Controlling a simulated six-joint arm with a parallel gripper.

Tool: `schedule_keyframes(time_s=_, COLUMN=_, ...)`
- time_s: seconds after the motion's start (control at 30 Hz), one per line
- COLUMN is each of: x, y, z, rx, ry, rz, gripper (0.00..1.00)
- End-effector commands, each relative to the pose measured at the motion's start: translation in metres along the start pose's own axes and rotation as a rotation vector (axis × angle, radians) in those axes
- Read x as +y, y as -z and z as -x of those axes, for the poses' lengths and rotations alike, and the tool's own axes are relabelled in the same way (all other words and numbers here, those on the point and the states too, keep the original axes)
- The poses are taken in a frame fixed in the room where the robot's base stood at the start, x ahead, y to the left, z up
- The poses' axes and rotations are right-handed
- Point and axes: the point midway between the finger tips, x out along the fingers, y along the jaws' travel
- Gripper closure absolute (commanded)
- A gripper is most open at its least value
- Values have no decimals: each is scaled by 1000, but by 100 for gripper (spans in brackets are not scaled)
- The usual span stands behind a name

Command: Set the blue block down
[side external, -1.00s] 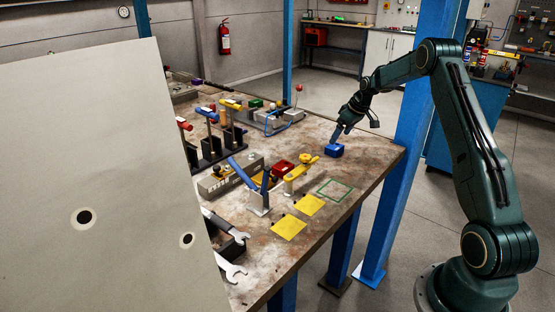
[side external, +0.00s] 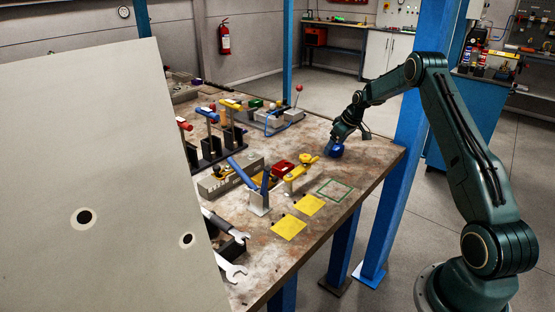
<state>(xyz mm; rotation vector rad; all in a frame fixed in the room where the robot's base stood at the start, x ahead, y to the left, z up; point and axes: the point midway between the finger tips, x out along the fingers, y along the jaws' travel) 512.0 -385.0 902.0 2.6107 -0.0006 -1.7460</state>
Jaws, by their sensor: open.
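The blue block (side external: 337,151) is at the right part of the workbench, near its right edge, and appears to rest on the bench top. My gripper (side external: 332,149) is open and low at the block, with a finger showing at the block's left side. The gripper covers the block's upper part. The other finger is hard to make out, and I cannot tell whether either finger touches the block.
A green square outline (side external: 335,190) and two yellow squares (side external: 309,204) (side external: 289,227) mark the bench in front. A large pale panel (side external: 90,150) hides the bench's left part.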

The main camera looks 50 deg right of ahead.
Motion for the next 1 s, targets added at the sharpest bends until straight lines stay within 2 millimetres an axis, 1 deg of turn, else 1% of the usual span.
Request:
schedule_keyframes(time_s=0.2, x=0, y=0, z=0, rx=0, ry=0, rz=0, gripper=20)
schedule_keyframes(time_s=0.23, x=0, y=0, z=0, rx=0, ry=0, rz=0, gripper=22)
schedule_keyframes(time_s=0.37, x=0, y=0, z=0, rx=0, ry=0, rz=0, gripper=48)
schedule_keyframes(time_s=0.4, x=0, y=0, z=0, rx=0, ry=0, rz=0, gripper=55)
schedule_keyframes(time_s=0.47, x=0, y=0, z=0, rx=0, ry=0, rz=0, gripper=67)
schedule_keyframes(time_s=0.5, x=0, y=0, z=0, rx=0, ry=0, rz=0, gripper=75)
schedule_keyframes(time_s=0.53, x=0, y=0, z=1, rx=1, ry=-1, rz=0, gripper=75)
schedule_keyframes(time_s=0.57, x=0, y=0, z=1, rx=1, ry=-1, rz=0, gripper=79)
schedule_keyframes(time_s=0.83, x=0, y=2, z=3, rx=2, ry=-1, rz=1, gripper=79)
schedule_keyframes(time_s=1.0, x=1, y=6, z=12, rx=4, ry=-2, rz=1, gripper=79)
